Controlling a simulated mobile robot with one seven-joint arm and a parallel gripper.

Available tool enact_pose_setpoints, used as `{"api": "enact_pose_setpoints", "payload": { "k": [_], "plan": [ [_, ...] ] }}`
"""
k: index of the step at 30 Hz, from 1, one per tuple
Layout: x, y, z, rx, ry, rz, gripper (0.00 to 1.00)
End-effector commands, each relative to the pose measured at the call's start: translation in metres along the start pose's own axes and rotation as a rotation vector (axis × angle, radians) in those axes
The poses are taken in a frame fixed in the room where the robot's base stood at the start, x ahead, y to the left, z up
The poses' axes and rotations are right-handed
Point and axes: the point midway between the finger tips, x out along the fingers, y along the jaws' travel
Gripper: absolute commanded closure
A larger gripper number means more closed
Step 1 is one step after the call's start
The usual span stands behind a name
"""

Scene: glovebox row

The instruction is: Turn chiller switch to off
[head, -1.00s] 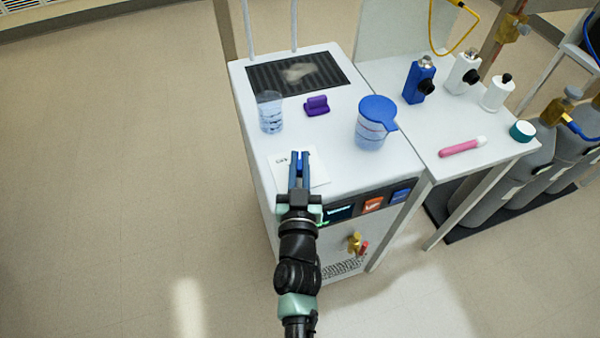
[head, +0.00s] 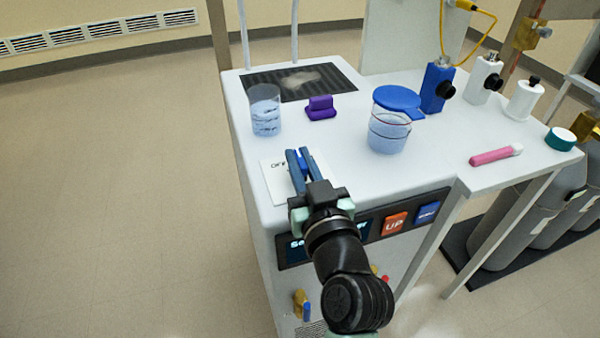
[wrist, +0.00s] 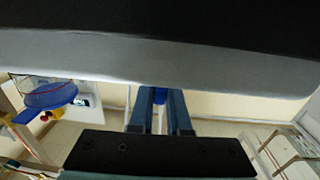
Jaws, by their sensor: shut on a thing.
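The chiller (head: 340,165) is a white cabinet. On its top near the front left corner is the white switch plate (head: 277,186), with a dark label that seems to read OFF at its left. A small blue switch lever (head: 304,166) shows between the fingers of my gripper (head: 297,153), and a blue piece (wrist: 159,97) also shows between them in the wrist view. My gripper is shut on it, with its fingers over the plate. The fingers and palm hide much of the lever, so its exact setting is unclear.
A clear beaker (head: 265,110), a purple block (head: 321,107) and a blue-lidded jar (head: 388,130) stand behind on the chiller top. A side table to the right holds bottles and a pink marker (head: 495,155). Floor at left is clear.

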Motion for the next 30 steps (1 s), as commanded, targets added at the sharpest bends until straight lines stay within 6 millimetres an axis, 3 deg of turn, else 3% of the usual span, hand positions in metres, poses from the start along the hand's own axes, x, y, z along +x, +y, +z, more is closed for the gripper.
{"api": "enact_pose_setpoints", "payload": {
  "k": [25,26,30],
  "plan": [
    [-0.0032,0.0006,0.0045,-0.004,-0.008,-0.048,1.0],
    [-0.0032,0.0006,0.0045,-0.005,-0.008,-0.048,0.8],
    [-0.0029,0.0004,0.0037,-0.005,-0.006,-0.048,0.55]
  ]
}}
